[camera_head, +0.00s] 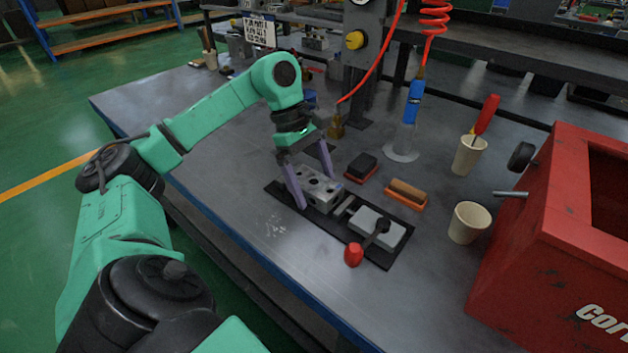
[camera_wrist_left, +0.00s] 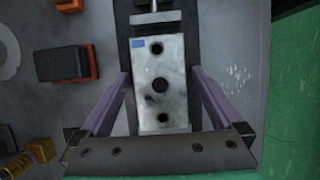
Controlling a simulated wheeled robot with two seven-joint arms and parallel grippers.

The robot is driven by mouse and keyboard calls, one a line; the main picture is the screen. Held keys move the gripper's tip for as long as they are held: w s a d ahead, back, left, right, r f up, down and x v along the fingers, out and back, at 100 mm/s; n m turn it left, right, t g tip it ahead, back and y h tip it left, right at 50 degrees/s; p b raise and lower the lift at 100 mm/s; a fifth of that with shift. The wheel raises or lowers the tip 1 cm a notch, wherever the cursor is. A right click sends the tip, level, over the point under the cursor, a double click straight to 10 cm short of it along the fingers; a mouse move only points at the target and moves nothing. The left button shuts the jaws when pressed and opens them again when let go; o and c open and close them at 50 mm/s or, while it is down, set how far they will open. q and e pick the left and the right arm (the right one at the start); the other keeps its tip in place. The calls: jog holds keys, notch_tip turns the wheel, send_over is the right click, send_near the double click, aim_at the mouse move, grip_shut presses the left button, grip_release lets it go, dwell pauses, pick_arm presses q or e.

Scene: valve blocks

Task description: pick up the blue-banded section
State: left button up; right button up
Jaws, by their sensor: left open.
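A grey metal valve block (camera_head: 319,184) with round holes lies on a black strip on the table. In the left wrist view the same block (camera_wrist_left: 160,85) shows three dark holes and a small blue patch (camera_wrist_left: 138,43) at one corner, which appears to mark it as the blue-banded section. My left gripper (camera_head: 316,191) is open over the block. Its two purple fingers (camera_wrist_left: 161,75) stand one on each side, with gaps showing in the wrist view. I cannot tell how low the tips reach. My right gripper is not in view.
On the black strip (camera_head: 376,257) lies a lighter block (camera_head: 367,223) with a red-knobbed tool (camera_head: 354,254) by it. Orange-based brushes (camera_head: 406,194), two cups (camera_head: 468,222) and a red toolbox (camera_head: 535,230) stand to the right. The table's front left is clear.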

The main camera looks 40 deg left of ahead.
pick_arm(q)
jog(key=shift+f, duration=0.15)
grip_shut()
